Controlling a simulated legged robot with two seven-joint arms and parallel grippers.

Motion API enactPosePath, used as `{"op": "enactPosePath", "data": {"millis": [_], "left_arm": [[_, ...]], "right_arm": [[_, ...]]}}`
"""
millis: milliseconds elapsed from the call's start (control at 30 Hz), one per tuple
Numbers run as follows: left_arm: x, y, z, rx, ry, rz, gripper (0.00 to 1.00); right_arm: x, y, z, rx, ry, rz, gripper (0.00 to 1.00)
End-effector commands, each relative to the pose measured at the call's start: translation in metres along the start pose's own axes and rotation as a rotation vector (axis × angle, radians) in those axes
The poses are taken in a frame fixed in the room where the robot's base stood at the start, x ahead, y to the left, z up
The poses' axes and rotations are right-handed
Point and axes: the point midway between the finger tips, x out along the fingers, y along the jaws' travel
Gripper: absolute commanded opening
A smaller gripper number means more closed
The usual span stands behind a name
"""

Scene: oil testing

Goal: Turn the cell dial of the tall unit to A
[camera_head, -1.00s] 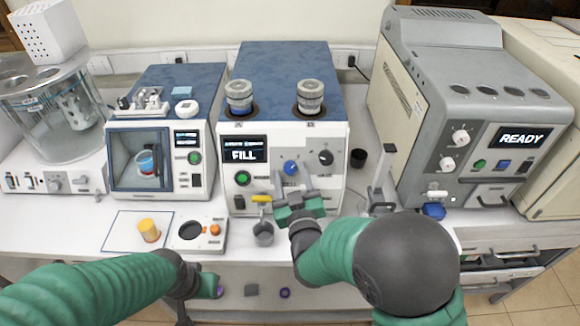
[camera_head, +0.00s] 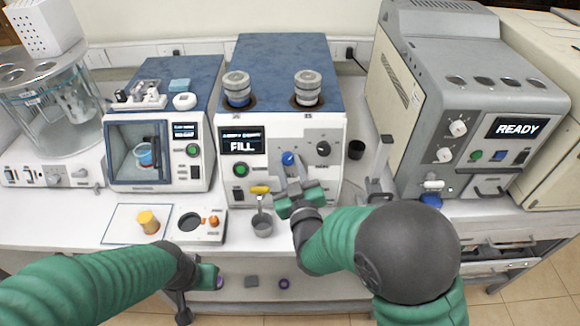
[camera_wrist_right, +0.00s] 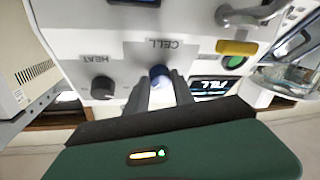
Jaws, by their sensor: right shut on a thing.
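The tall unit (camera_head: 285,60) stands in the middle with a blue top and a white front. Its blue cell dial (camera_head: 288,158) sits at the middle of the front. My right gripper (camera_head: 290,172) reaches it from below, and its fingers are shut on the dial. The right wrist view shows the blue dial (camera_wrist_right: 158,75) between the two fingers, under an upside-down CELL label. The fingers hide its sides, and I cannot read which letter it points to. My left gripper (camera_head: 212,278) hangs at the table's front edge, and its jaws are unclear.
The black HEAT knob (camera_head: 323,148) is right of the cell dial. A yellow lever (camera_head: 260,190) and a grey cup (camera_head: 262,224) are left of my right gripper. The FILL display (camera_head: 242,146) is at upper left. A grey READY machine (camera_head: 440,100) stands on the right.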

Motion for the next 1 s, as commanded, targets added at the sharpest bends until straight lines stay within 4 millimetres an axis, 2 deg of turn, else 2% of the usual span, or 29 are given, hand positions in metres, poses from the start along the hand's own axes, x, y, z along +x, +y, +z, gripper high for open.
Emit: {"op": "enactPosePath", "data": {"millis": [267,1000], "left_arm": [[-0.004,0.000,-0.001,0.000,0.000,0.000,0.00],[-0.026,0.000,-0.006,0.000,0.000,0.000,0.00]], "right_arm": [[-0.001,0.002,-0.001,-0.168,-0.009,-0.086,0.00],[0.002,0.009,-0.007,-0.796,-0.040,-0.401,0.00]]}}
